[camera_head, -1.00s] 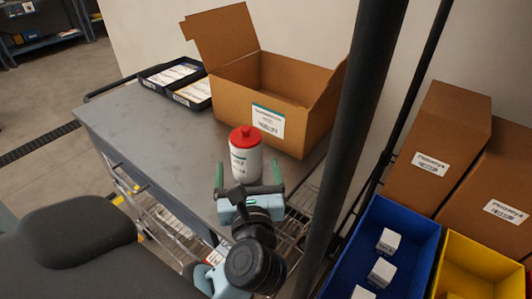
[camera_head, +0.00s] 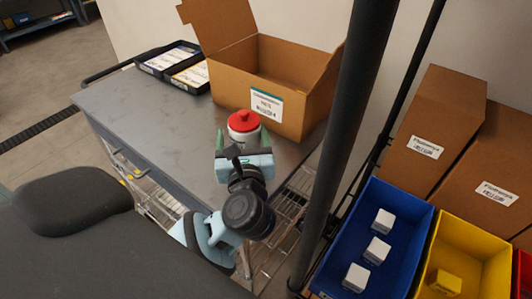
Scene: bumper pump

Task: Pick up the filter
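The filter is a white canister with a red cap (camera_head: 243,120), upright on the grey cart top (camera_head: 160,120) in front of the open cardboard box. My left gripper (camera_head: 242,138) reaches it from the near side. Its green fingers stand one on each side of the canister, seemingly open with little room between. The gripper body hides the lower part of the filter, so finger contact does not show. My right gripper is not in view.
The open cardboard box (camera_head: 290,105) stands right behind the filter. Black trays (camera_head: 190,83) with white packs lie at the back left. A dark post (camera_head: 345,140) rises to the right. Beyond it are a blue bin (camera_head: 335,240) with white cubes and a yellow bin (camera_head: 480,240).

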